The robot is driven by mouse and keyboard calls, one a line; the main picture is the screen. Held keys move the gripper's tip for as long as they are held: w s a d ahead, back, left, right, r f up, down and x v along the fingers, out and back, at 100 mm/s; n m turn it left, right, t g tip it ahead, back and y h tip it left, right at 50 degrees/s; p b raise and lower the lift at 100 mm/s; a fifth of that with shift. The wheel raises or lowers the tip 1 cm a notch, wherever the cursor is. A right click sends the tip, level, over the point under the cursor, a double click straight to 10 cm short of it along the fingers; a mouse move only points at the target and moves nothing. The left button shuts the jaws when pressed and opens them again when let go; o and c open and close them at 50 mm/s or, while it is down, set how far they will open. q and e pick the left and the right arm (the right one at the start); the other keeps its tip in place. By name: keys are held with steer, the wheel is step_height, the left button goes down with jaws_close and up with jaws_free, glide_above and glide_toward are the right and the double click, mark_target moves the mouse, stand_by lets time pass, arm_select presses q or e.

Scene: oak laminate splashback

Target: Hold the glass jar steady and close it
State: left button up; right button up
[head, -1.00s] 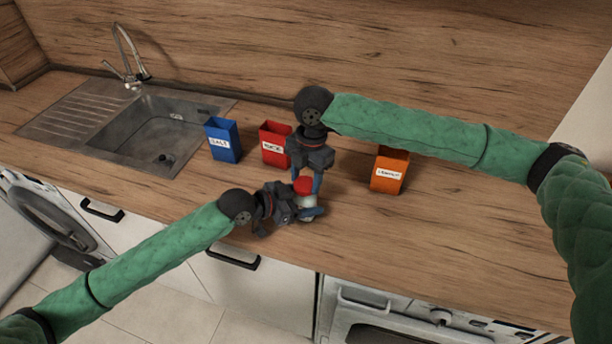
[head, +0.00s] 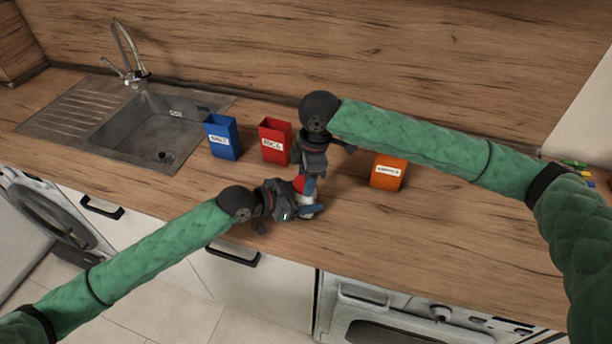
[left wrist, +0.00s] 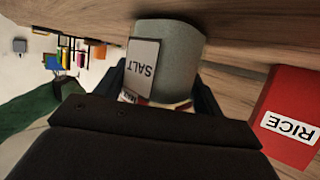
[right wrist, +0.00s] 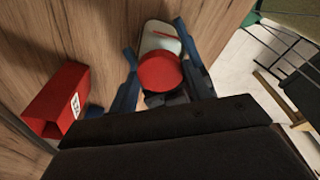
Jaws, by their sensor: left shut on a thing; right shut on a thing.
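The glass jar (head: 307,197) stands on the counter near its front edge. In the left wrist view the jar (left wrist: 172,50) looks greyish and carries a white SALT label (left wrist: 142,66), upside down in the picture. My left gripper (head: 306,209) comes in from the left, low down, and is shut on the jar. The red lid (head: 299,184) is at the jar's top; the right wrist view shows it from above as a red disc (right wrist: 161,73). My right gripper (head: 305,184) reaches down from above and is shut on the lid. I cannot tell whether the lid is fully seated.
A blue SALT box (head: 222,138), a red box (head: 275,142) marked RICE in the left wrist view (left wrist: 292,115), and an orange box (head: 386,173) stand behind the jar. The sink (head: 145,130) is at left.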

steer(key=m, duration=0.4)
steer(key=shift+s+t, duration=0.15)
steer(key=shift+t, duration=0.25)
steer(key=m, duration=0.4)
steer(key=shift+t, duration=0.3)
steer(key=o, duration=0.9)
steer(key=shift+a, duration=0.1)
steer(key=shift+o, duration=0.2)
steer(key=shift+s, duration=0.15)
